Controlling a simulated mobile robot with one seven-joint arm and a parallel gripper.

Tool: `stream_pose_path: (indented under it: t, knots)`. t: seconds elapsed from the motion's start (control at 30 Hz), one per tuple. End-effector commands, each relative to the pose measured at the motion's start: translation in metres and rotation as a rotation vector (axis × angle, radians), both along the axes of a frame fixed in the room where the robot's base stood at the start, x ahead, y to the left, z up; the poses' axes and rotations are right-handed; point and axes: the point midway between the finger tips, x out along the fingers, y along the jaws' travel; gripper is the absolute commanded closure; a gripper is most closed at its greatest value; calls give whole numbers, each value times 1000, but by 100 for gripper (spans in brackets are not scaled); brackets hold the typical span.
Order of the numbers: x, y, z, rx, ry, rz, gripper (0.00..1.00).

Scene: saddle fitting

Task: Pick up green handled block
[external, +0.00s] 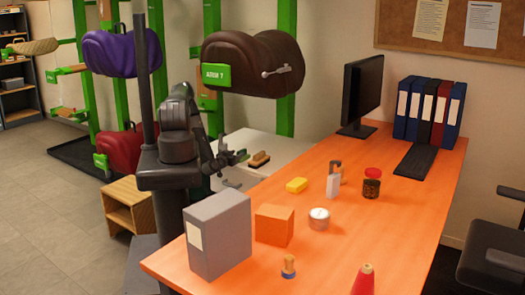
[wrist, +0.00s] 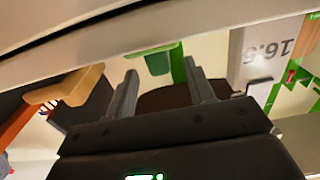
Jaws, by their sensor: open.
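The green handled block seems to be the small green piece (external: 241,155) at the front of the white surface in the external view, next to a wooden-handled brush (external: 260,159). My gripper (external: 229,158) is just left of it, at about the same height. In the wrist view my gripper (wrist: 160,85) has its two fingers apart with nothing clearly held. A dark green block (wrist: 158,63) shows beyond and between the fingers, above a dark brown shape; I cannot tell whether they are joined. The brush (wrist: 75,88) is left of the fingers.
The white surface (external: 285,150) adjoins the orange desk (external: 380,215). The desk holds a grey binder box (external: 218,235), an orange box (external: 274,224), a yellow sponge (external: 296,185) and a jar (external: 371,183). A brown saddle (external: 255,62) hangs above the white surface.

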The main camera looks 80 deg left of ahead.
Motion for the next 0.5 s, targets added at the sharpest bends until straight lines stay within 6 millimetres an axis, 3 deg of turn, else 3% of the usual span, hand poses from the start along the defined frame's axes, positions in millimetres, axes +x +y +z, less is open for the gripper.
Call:
stream_pose_path:
  t: [0.3, 0.5]
  knots:
    - [30, 31, 0, 1, -1, 1, 51]
    - [38, 38, 0, 0, 0, 0, 51]
